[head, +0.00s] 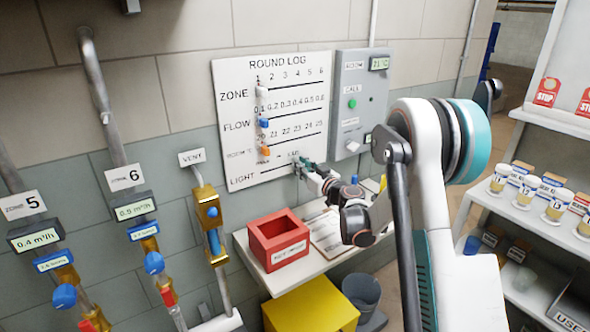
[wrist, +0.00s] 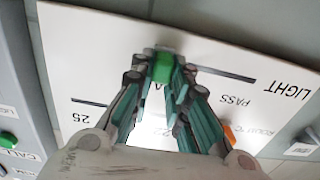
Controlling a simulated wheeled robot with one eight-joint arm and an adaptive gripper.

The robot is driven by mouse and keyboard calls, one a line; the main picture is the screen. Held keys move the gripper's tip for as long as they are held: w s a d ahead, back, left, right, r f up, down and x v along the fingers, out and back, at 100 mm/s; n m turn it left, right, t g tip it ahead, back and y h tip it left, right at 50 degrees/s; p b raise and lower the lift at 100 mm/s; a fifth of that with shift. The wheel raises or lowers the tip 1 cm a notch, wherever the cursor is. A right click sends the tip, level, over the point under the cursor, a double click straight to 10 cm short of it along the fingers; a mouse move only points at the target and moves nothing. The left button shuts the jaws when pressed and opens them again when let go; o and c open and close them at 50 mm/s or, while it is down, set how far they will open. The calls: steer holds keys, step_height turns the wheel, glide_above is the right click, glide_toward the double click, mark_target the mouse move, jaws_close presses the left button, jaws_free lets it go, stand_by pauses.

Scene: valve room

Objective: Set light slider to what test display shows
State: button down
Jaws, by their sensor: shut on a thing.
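The ROUND LOG board (head: 273,115) hangs on the wall with rows ZONE, FLOW, ROOM and LIGHT. The green light slider (wrist: 163,67) is on the LIGHT line between my fingertips. My gripper (wrist: 162,75) is shut on it; in the head view my gripper (head: 301,166) is at the right part of that line. In the wrist view, which is upside down, PASS reads beside the fingers; another label behind them is mostly hidden. No readable test display shows; a small dark display (head: 367,138) on the grey panel is partly hidden by my arm.
The grey panel (head: 356,90) right of the board has a 21 °C display and a green CALL button (head: 352,103). Below, a shelf holds a red box (head: 279,240) and a clipboard (head: 328,236). Pipes with valves stand left; a rack of jars stands right.

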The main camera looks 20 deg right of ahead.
steer(key=shift+d, duration=0.15)
steer(key=c, duration=1.5)
jaws_free()
steer(key=shift+d, duration=0.15)
steer(key=v, duration=1.2)
steer(key=shift+r, duration=0.1)
